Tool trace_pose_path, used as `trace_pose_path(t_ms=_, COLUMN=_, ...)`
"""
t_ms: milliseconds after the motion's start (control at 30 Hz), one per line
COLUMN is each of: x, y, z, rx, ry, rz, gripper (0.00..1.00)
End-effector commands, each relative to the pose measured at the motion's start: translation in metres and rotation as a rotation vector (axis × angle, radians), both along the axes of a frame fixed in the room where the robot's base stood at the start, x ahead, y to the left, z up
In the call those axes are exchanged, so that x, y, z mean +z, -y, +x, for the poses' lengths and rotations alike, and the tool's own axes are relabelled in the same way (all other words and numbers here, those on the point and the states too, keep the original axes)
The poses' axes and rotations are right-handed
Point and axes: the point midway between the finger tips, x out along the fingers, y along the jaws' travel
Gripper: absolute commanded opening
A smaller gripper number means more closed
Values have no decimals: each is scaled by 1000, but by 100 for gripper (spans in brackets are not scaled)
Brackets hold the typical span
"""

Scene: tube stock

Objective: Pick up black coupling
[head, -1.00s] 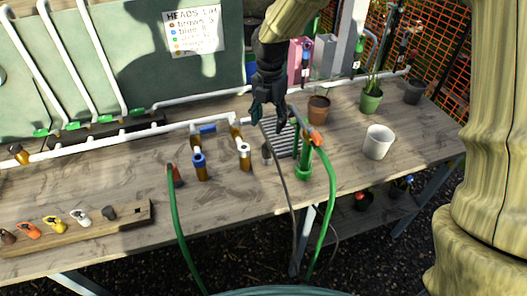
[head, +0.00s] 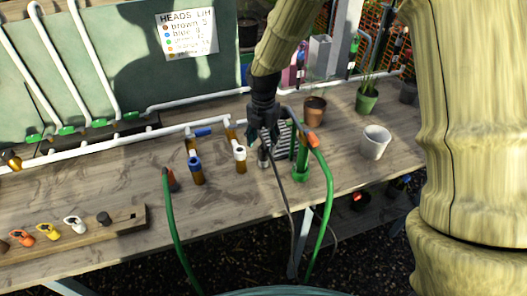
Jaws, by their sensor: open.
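My gripper (head: 263,137) is open, pointing down over the table in the middle of the head view. A dark grey, upright fitting (head: 263,158) stands just below the fingers, by the top of a thin black hose (head: 281,188); this may be the black coupling. The fingers hide its upper part, and I cannot tell whether they touch it. Another small black piece (head: 104,218) sits on the wooden strip at the left, far from my gripper.
A green upright tube (head: 301,160) and a green hose with an orange end (head: 312,141) stand close to the right of my gripper. A white-topped brown tube (head: 240,158) stands to the left. A white pot (head: 375,143) is further right. Bare table lies at the left centre.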

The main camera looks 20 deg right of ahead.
Motion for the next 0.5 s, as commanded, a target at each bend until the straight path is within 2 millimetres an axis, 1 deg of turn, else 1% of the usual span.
trace_pose_path(t_ms=100, x=-15, y=0, z=-1, rx=0, ry=-3, rz=0, gripper=57)
trace_pose_path(t_ms=233, x=-29, y=0, z=-1, rx=-1, ry=-2, rz=-1, gripper=57)
trace_pose_path(t_ms=333, x=-35, y=0, z=0, rx=-1, ry=0, rz=0, gripper=57)
trace_pose_path(t_ms=500, x=-38, y=1, z=0, rx=-1, ry=1, rz=0, gripper=57)
